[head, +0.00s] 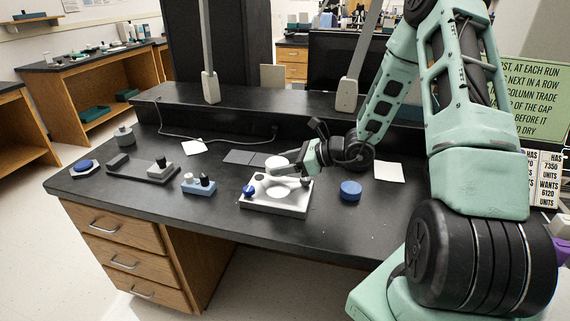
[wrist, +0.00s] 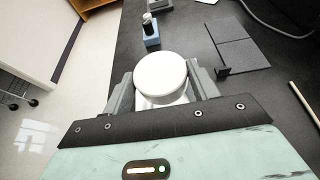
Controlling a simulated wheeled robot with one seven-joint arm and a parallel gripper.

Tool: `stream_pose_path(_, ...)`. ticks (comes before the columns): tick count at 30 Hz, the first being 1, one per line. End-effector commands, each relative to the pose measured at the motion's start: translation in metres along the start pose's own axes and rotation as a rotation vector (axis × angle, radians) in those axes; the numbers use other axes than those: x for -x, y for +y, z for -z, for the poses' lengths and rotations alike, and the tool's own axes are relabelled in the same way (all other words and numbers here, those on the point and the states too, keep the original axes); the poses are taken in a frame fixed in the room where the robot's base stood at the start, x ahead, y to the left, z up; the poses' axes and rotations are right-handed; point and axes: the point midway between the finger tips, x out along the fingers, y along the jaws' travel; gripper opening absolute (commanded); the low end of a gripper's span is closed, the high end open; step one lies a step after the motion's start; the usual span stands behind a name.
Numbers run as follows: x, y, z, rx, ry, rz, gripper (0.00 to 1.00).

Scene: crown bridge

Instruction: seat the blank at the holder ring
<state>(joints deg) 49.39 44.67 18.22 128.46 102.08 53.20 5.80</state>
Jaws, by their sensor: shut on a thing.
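My gripper (head: 285,168) is shut on a round white blank (head: 277,162). In the wrist view the white blank (wrist: 160,72) sits between the two grey fingers, its flat face up. I hold it over the back part of a white holder block (head: 272,207) on the black bench. The holder has round recesses in its top, and a blue round piece (head: 249,191) is at its left corner. My fingers hide part of the holder's top, so I cannot tell which ring lies under the blank or whether they touch.
A blue cylinder (head: 351,190) and a white sheet (head: 389,172) lie to the right. A blue block with small pegs (head: 199,186) and a dark tray (head: 145,171) stand to the left. Dark flat plates (head: 243,157) lie behind. The bench front is clear.

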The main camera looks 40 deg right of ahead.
Motion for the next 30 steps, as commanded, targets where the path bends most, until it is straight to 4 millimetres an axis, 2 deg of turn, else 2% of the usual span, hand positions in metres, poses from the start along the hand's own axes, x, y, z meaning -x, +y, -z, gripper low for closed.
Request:
stream_pose_path(8, -0.003, 0.000, 0.007, 0.000, -0.001, -0.001, 0.31)
stream_pose_path(22, -0.019, 0.000, 0.046, 0.001, -0.001, -0.001, 0.31)
stream_pose_path(30, -0.022, 0.000, 0.054, 0.001, -0.001, -0.001, 0.31)
